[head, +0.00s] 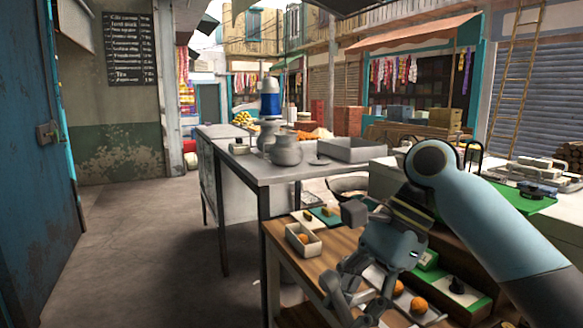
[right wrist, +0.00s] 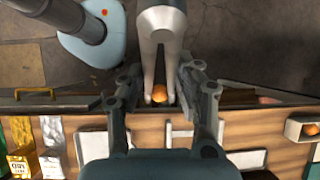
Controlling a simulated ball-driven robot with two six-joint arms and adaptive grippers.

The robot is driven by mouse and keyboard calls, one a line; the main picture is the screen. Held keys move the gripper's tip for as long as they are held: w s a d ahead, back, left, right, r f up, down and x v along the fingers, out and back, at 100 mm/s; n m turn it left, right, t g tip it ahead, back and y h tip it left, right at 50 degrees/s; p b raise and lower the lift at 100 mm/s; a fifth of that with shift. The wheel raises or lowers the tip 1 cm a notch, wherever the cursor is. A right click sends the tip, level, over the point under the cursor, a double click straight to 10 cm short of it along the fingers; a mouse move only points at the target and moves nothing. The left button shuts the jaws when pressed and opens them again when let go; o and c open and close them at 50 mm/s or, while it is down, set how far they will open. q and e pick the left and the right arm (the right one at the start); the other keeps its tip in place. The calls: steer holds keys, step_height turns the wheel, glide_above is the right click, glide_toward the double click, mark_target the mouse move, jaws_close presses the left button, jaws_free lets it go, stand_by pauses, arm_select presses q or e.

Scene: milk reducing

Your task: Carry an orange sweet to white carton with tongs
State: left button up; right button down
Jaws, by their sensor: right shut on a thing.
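My right gripper (head: 345,292) is low over the front edge of the wooden table. In the right wrist view the right gripper (right wrist: 160,98) is shut on pale grey tongs (right wrist: 160,28). An orange sweet (right wrist: 159,92) shows in the gap between the tongs' arms; I cannot tell whether they pinch it. A white carton (head: 310,249) stands at the table's left end with an orange sweet (head: 303,238) in it. The carton also shows at the right edge of the wrist view (right wrist: 289,131). My left gripper is out of view.
A grey metal table (head: 270,172) with pots (head: 286,150) stands behind. The floor at left is clear.

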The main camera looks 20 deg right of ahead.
step_height(320, 180, down, 15)
steer(key=b, duration=1.3)
steer(key=shift+s+a+f, duration=0.15)
steer(key=shift+s+a, duration=0.05)
steer(key=shift+s, duration=0.05)
